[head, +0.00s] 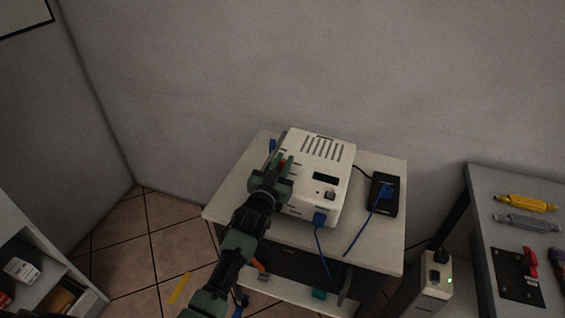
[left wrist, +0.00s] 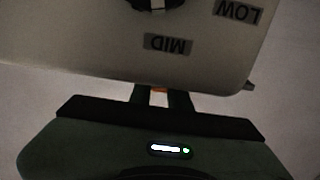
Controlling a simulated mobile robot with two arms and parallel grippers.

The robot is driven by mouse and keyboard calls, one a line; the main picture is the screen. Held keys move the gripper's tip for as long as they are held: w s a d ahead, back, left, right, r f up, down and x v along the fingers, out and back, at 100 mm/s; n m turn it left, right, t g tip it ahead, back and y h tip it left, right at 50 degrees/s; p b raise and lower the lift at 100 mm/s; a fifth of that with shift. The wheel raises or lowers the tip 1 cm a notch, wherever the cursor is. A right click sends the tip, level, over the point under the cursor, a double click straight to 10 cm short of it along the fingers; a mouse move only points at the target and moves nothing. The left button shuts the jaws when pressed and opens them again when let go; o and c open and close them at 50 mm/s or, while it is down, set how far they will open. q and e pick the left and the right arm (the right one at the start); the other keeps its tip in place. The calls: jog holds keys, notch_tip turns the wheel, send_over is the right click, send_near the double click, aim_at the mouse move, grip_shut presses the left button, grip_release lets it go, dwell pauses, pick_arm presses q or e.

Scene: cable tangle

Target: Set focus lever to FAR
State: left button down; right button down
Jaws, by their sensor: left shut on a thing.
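A white projector-like device (head: 322,160) stands on a small table. My left gripper (head: 284,164) is at its left side, with its fingers shut around a small red part, which looks like the focus lever (head: 283,162). In the left wrist view a small orange bit of it (left wrist: 159,89) shows between the fingers, close to the casing edge. Upside-down labels MID (left wrist: 168,44) and LOW (left wrist: 238,11) sit by a dark knob (left wrist: 155,4). No FAR label is visible, and the lever's setting cannot be read. My right gripper is not in view.
The table (head: 380,255) also holds a black box (head: 385,196) with a blue cable. A blue plug (head: 319,218) sits in the device's front. A power strip (head: 433,275) and a grey bench (head: 482,180) stand at right. A shelf (head: 60,265) stands at left.

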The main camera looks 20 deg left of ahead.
aim_at(287, 157)
pick_arm(q)
jog(key=shift+w+r+g+p, duration=0.4)
jog(key=shift+w+p, duration=0.15)
jog(key=shift+p, duration=0.3)
jog(key=shift+w+g+p, duration=0.2)
jog(key=shift+g+p, duration=0.1)
jog(key=shift+w+f, duration=0.2)
jog(key=shift+f, duration=0.1)
jog(key=shift+w+f+b, duration=0.3)
jog(key=shift+w+f, duration=0.15)
jog(key=shift+w, duration=0.3)
jog(key=c, duration=1.6)
grip_release()
jog(key=shift+o, duration=1.4)
jog(key=shift+w+f, duration=0.15)
jog(key=shift+f, duration=0.05)
